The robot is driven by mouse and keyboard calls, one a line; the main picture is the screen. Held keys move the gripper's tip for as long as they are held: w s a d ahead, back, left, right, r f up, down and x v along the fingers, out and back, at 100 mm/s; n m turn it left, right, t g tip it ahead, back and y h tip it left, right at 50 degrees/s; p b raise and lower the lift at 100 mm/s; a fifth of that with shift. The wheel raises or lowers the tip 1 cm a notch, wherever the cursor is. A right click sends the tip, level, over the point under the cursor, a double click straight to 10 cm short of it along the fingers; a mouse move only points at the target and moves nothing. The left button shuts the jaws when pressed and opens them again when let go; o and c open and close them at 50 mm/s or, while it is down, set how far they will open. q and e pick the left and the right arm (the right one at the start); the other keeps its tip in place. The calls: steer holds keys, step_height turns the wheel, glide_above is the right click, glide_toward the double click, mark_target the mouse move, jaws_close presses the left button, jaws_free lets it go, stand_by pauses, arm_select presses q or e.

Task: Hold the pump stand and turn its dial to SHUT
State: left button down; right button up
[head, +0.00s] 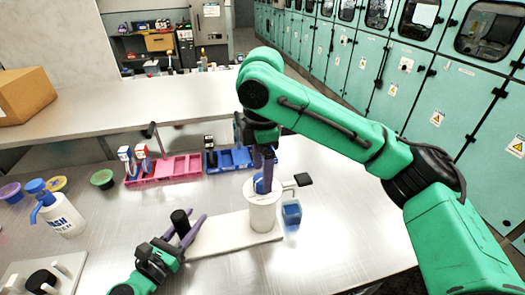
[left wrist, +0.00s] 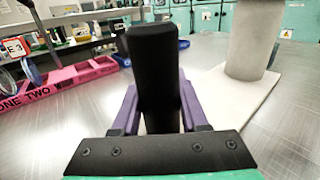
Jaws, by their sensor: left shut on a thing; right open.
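The pump stand has a white base plate (head: 222,236), a white upright cylinder (head: 264,213) and a blue dial (head: 259,185) on top. The cylinder also shows in the left wrist view (left wrist: 250,42). A black post (head: 180,222) rises at the plate's left end. My left gripper (head: 184,230) is shut on this post, with purple fingers on both sides of it in the left wrist view (left wrist: 155,108). My right gripper (head: 265,172) is open, pointing down at the dial and partly hiding it. I cannot tell whether it touches the dial. The dial's marking is unreadable.
A black-ended lever (head: 303,180) sticks out right of the cylinder, above a small blue container (head: 291,212). Behind stand a pink tray (head: 165,171) and a blue tray (head: 230,160). A white wash bottle (head: 62,217) stands at left. The table's front right is clear.

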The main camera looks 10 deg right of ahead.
arm_select(q)
steer(key=shift+f, duration=0.1)
arm_select(e)
step_height(320, 180, up, 9)
steer(key=shift+r, duration=0.15)
arm_select(q)
steer(key=shift+c, duration=1.7)
jaws_free()
step_height(320, 180, up, 8)
steer(key=p, duration=0.8)
steer(key=shift+f, duration=0.15)
arm_select(e)
step_height(320, 180, up, 8)
steer(key=shift+r, duration=0.2)
